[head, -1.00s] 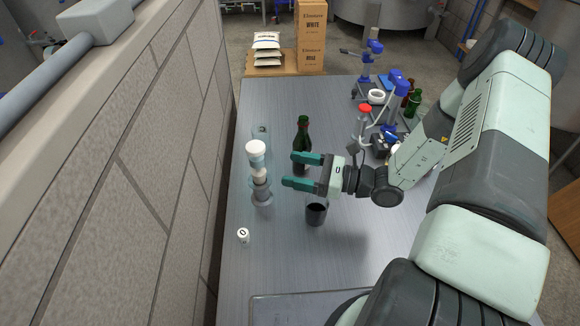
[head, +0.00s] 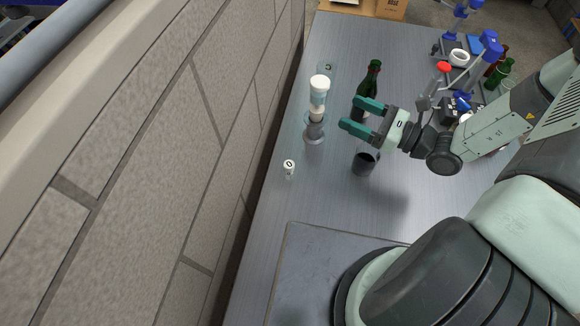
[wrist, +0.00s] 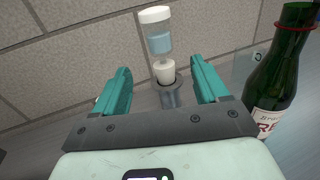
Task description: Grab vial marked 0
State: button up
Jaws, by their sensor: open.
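The vial marked 0 (head: 289,167) is small and white-capped, with a black 0 on its top. It stands upright on the grey table near the wall, in the head view. My gripper (head: 354,113) is open and empty above the table, to the right of and farther back than the vial. Its teal fingers also show in the wrist view (wrist: 160,90), pointing toward a white-topped glass piece on a grey stand (wrist: 172,96). In the wrist view the vial is mostly hidden; only a small pale bit shows beside the left finger.
The stand (head: 313,132) is just beyond the vial. A green bottle (head: 373,78) and a dark cup (head: 364,161) are near my gripper. The stone wall (head: 180,150) borders the table on the left. A grey mat (head: 310,262) lies in front; table between is clear.

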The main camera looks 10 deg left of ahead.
aim_at(293, 169)
dwell(0.4)
jog(key=c, duration=0.3)
jog(key=shift+c, duration=0.2)
jog(key=shift+s, duration=0.1)
jog(key=s+a+n+g+y, duration=0.4)
jog(key=s+n+g, duration=0.45)
jog(key=s, duration=0.35)
jog(key=a+f+m+t+h, duration=0.2)
jog(key=f+m+t, duration=0.1)
jog(key=m+t, duration=0.1)
jog(key=s+a+f+m+t+h, duration=0.1)
jog(key=f+m+t+h, duration=0.1)
jog(key=f+m+t, duration=0.1)
jog(key=a+f+m+t+h, duration=0.2)
jog(key=f+m+t, duration=0.1)
jog(key=m+t, duration=0.2)
jog(key=shift+s+a+f+t, duration=0.1)
jog(key=shift+s+a+t, duration=0.2)
jog(key=shift+t, duration=0.35)
jog(key=shift+a+f+h, duration=0.15)
jog(key=shift+f+h, duration=0.05)
jog(key=shift+h, duration=0.1)
jog(key=shift+x, duration=2.4)
